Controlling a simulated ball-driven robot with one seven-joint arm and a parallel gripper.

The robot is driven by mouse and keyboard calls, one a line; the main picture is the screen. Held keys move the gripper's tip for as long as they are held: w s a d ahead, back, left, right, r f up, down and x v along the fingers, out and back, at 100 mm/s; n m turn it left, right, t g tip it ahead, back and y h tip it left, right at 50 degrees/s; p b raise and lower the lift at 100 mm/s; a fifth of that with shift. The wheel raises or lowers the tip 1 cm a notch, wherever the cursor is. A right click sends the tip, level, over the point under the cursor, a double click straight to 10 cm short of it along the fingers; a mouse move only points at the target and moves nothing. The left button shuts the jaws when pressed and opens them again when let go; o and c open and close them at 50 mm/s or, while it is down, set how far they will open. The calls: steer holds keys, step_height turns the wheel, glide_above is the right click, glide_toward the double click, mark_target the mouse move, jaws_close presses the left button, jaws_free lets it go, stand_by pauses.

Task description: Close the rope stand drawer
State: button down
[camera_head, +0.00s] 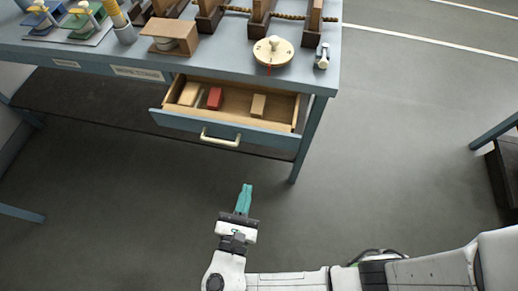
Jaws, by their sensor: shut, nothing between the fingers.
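The drawer (223,133) under the blue-grey table stands pulled out, with a blue-grey front, a wooden inside and a pale handle (220,139) on its front. In it lie a red block (215,98) and tan blocks, one at the left (189,94) and one at the right (258,106). My gripper (245,188) has teal fingers, shut and empty. It is in front of the drawer, below the handle in the picture and apart from it.
The table top (235,65) holds wooden rope stands (260,15), a round wooden disc (273,52), a small wooden box (170,38) and a small metal item (322,56). A table leg (309,140) stands right of the drawer. Grey floor (400,150) is clear to the right.

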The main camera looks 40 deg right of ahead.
mark_target(268, 108)
steer(key=p+x, duration=0.2)
steer(key=x, duration=1.2)
steer(key=b+x, duration=0.4)
steer(key=x, duration=1)
steer(key=shift+d+f, duration=0.15)
steer(key=shift+f, duration=0.05)
steer(key=shift+w+d+r+b, duration=0.1)
steer(key=shift+w+d+b, duration=0.3)
steer(key=shift+d+b, duration=0.05)
steer(key=shift+r, duration=0.15)
steer(key=shift+w+d+r, duration=0.1)
